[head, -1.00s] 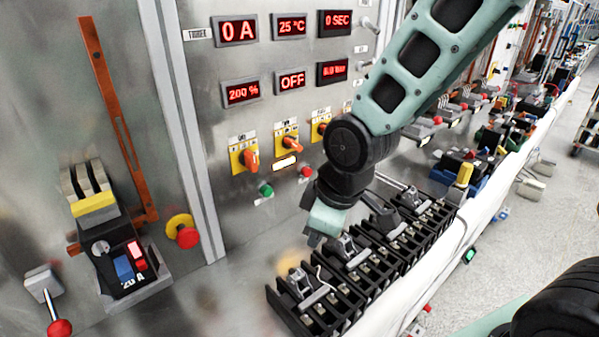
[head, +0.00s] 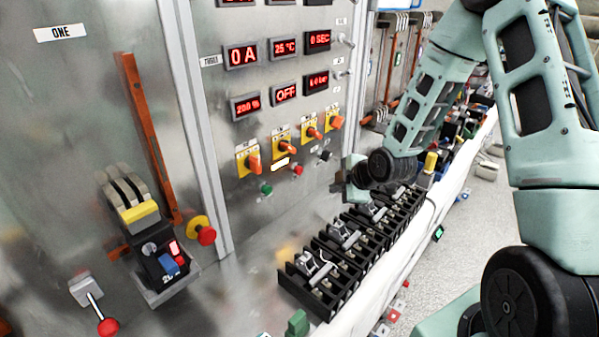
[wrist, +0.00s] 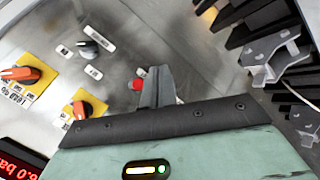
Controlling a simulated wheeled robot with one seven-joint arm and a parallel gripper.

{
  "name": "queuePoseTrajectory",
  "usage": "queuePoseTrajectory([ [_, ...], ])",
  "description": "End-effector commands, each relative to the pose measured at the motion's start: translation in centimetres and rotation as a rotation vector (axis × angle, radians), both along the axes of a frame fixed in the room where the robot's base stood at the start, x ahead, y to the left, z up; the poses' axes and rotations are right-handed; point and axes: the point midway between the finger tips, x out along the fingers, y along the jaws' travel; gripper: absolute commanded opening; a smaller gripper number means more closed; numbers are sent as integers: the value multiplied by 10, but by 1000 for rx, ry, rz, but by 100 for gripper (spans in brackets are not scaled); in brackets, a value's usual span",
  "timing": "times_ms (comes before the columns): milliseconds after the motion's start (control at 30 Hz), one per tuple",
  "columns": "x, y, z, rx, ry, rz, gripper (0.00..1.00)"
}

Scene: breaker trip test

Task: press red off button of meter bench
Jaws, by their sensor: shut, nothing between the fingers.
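The small red button (head: 297,170) is on the steel meter bench panel (head: 220,165), below the orange rotary switches and up and right of a green button (head: 266,189). In the wrist view a red button (wrist: 136,84) shows just left of my fingers, partly hidden by them. My gripper (wrist: 160,72) is shut and empty, its fingers pointing toward the panel. In the head view my gripper (head: 345,190) is right of the red button, above the black terminal rack. I cannot tell whether the fingertips touch the panel.
The black terminal rack (head: 335,283) stands on the bench below my gripper. A grey knob (wrist: 88,50) and orange rotary switches (wrist: 20,74) are on the panel nearby. A larger red button on a yellow collar (head: 204,232) and a breaker (head: 135,208) are at left.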

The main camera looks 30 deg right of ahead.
Motion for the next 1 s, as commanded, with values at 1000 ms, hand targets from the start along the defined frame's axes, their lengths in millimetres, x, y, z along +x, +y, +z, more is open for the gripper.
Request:
queuePoseTrajectory([
  [1000,80,34,-1,1,2,0,0],
])
